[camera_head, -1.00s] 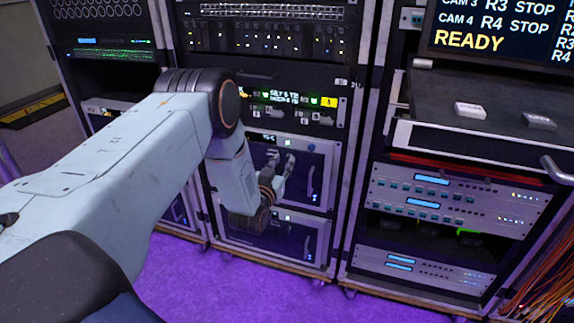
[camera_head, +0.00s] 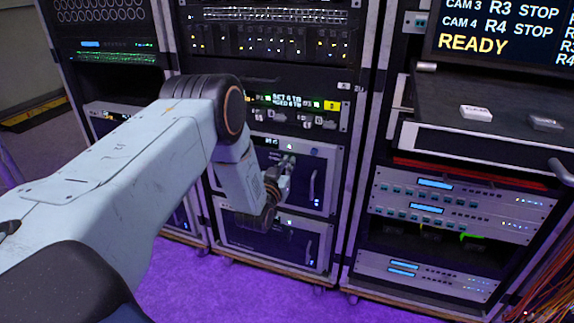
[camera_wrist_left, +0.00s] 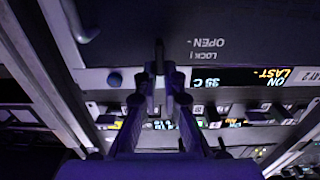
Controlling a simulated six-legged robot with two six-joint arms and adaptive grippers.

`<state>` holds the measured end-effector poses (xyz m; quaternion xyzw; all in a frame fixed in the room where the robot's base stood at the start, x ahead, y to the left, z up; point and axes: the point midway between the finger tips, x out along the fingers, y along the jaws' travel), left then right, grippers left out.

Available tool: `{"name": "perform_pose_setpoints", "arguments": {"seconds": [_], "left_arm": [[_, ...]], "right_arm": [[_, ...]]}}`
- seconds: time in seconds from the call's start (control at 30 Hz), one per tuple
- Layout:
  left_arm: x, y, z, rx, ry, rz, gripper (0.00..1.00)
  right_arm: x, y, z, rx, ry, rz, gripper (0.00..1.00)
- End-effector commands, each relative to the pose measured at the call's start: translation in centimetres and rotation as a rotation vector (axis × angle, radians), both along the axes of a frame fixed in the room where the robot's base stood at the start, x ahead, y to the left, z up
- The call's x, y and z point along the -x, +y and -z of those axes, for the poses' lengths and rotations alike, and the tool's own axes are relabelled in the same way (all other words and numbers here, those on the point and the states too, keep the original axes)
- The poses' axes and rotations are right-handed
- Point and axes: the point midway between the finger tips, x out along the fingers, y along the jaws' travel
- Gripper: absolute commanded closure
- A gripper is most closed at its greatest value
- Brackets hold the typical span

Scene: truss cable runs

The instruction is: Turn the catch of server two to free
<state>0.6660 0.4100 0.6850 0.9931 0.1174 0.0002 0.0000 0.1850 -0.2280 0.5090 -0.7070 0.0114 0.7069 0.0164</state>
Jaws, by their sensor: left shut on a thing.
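My left gripper (camera_head: 286,164) is at the dark front of the upper server (camera_head: 325,165) in the middle rack. Its fingers also show in the left wrist view (camera_wrist_left: 159,80), close together and shut on a small dark catch (camera_wrist_left: 159,52). The catch stands out from the panel beside the printed words LOCK and OPEN, which appear upside down. The fingers hide part of the catch, so its exact angle is hard to tell. I cannot read a server number. My right gripper is not in view.
A second server (camera_head: 305,245) sits just below. A handle (camera_head: 312,187) and a blue knob (camera_head: 314,152) are right of my gripper. A lit display (camera_wrist_left: 255,76) is near the catch. Another rack (camera_head: 450,205) with a shelf stands to the right. Purple floor lies in front.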

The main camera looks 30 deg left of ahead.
Motion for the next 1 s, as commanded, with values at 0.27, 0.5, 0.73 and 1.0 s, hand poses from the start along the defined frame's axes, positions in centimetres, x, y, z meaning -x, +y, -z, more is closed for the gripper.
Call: {"name": "perform_pose_setpoints", "arguments": {"seconds": [0.27, 0.5, 0.73, 1.0], "left_arm": [[0.0, 0.0, 0.1, 0.005, 0.000, -0.001, 1.00], [0.1, 0.1, 0.1, 0.073, -0.017, 0.000, 1.00], [0.1, 0.4, 0.2, 0.238, -0.056, -0.001, 1.00], [0.2, 0.8, 0.3, 0.486, -0.116, -0.001, 1.00]], "right_arm": [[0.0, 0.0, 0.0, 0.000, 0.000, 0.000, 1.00], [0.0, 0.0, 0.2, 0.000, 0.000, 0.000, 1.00], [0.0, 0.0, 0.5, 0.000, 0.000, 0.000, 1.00], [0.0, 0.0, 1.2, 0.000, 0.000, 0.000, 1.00]]}}
